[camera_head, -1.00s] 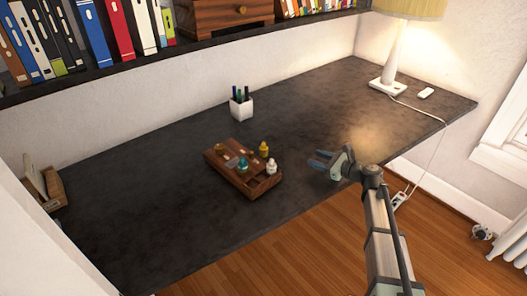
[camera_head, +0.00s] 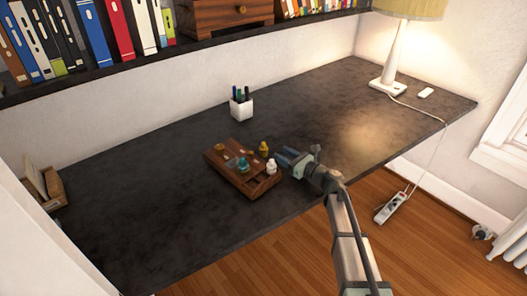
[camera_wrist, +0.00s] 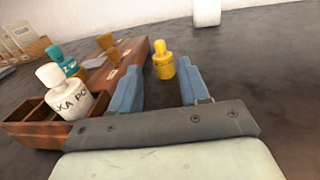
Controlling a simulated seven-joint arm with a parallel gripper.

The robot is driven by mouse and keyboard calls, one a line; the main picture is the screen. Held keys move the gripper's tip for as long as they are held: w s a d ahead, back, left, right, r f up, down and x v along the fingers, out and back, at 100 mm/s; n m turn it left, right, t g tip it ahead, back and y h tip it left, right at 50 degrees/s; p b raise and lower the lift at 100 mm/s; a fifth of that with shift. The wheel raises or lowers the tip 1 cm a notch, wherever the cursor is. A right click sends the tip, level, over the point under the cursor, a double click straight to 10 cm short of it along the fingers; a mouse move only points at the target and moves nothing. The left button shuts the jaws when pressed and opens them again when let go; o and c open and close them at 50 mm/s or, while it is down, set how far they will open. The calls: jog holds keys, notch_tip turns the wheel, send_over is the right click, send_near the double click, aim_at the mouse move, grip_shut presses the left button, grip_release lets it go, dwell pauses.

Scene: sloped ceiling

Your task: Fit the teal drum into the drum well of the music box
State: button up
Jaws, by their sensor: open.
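A dark wooden box (camera_head: 222,160) with open compartments stands on the desk; it fits the music box, and it also shows in the wrist view (camera_wrist: 30,133). A teal bottle-shaped piece (camera_head: 242,164), the likeliest teal drum, stands upright at the box; in the wrist view (camera_wrist: 65,60) it is behind a white, lettered bottle (camera_wrist: 70,95). A yellow bottle (camera_wrist: 163,65) stands beyond my fingers, beside the box. My gripper (camera_head: 284,156) is open at the box's right, near the white and yellow bottles, holding nothing. I cannot tell which compartment is the drum well.
A white pen cup (camera_head: 241,107) stands behind the box. A lamp (camera_head: 392,60) and its cord are at the desk's far right. A small wooden holder (camera_head: 48,190) is at far left. The dark desk (camera_head: 130,200) is clear left of the box.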

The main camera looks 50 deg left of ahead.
aim_at(263, 143)
jog(key=a, duration=0.3)
jog(key=s+a, duration=0.1)
jog(key=a, duration=0.6)
jog(key=shift+s+a+r, duration=0.1)
jog(key=shift+s, duration=0.2)
grip_shut()
